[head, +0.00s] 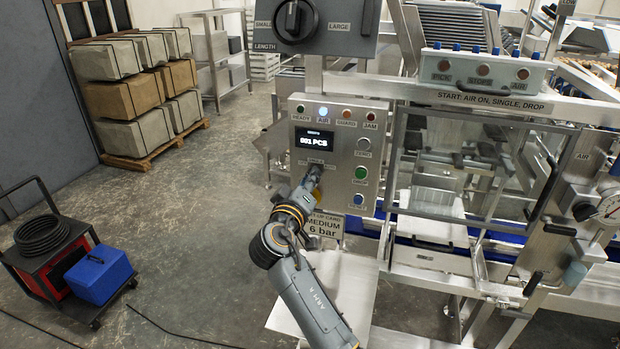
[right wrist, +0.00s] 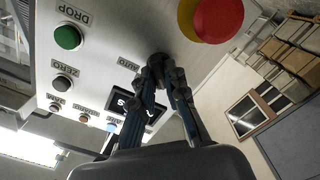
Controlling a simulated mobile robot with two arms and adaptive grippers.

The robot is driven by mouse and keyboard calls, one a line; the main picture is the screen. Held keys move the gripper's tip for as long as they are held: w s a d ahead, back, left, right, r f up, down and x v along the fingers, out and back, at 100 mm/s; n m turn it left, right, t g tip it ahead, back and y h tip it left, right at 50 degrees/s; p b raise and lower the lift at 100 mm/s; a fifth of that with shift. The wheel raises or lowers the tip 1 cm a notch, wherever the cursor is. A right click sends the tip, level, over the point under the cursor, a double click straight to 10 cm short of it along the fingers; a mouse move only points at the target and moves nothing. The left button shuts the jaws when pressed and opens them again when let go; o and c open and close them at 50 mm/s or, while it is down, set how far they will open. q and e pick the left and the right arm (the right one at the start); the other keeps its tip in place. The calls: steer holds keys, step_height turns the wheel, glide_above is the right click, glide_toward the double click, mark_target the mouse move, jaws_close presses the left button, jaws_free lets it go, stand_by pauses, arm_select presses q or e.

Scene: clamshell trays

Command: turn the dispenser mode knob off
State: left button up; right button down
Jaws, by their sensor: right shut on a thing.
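The control panel (head: 338,186) of the dispenser is grey, with a display (head: 314,140) reading about "001 PCS". My right gripper (head: 313,174) is at the panel's lower left, below the display. In the right wrist view, upside down, my right gripper (right wrist: 161,66) is shut on a small dark knob (right wrist: 159,56). A label "AUTO" stands beside the knob there. The fingers hide most of the knob, so I cannot tell where its pointer stands. My left gripper is not in view.
A red stop button (right wrist: 218,18) on a yellow base sits close to the knob. A larger length knob (head: 294,20) is above. The glazed guard (head: 455,165) is to the right.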

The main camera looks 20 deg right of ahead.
mark_target(314, 132)
steer(key=shift+r+n, duration=0.15)
steer(key=shift+n, duration=0.35)
steer(key=c, duration=1.4)
jaws_free()
steer(key=shift+w, duration=0.1)
steer(key=shift+o, duration=0.2)
step_height(314, 132, up, 10)
steer(key=shift+f, duration=0.1)
